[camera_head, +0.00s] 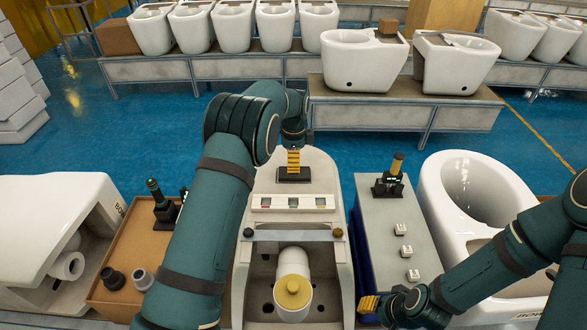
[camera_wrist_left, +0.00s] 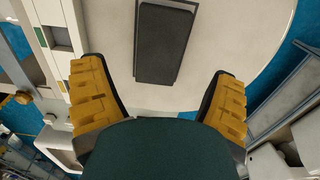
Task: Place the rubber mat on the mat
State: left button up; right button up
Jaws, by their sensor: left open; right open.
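A dark rectangular rubber mat (camera_wrist_left: 165,42) lies flat on the pale surface in the left wrist view. A second thin dark edge shows along its top and right sides, like a mat under it. In the head view, the dark slab (camera_head: 293,175) is on the far end of the white toilet body, partly hidden by my left gripper. My left gripper (camera_head: 293,160) is over it; in the left wrist view its yellow fingers (camera_wrist_left: 160,92) are wide apart, with nothing between them. My right gripper (camera_head: 368,303) is open and low at the right, by the grey panel, apart from the mats.
A grey panel (camera_head: 380,225) on the right bears several small white blocks and a black stand with a yellow top (camera_head: 391,175). A brown box (camera_head: 125,255) with black parts is left. White toilets stand at both sides and on benches behind. A yellow-capped cylinder (camera_head: 293,288) is nearest me.

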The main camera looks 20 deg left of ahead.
pick_arm(q)
notch_tip(320, 180, up, 7)
dwell(0.3)
dwell(0.4)
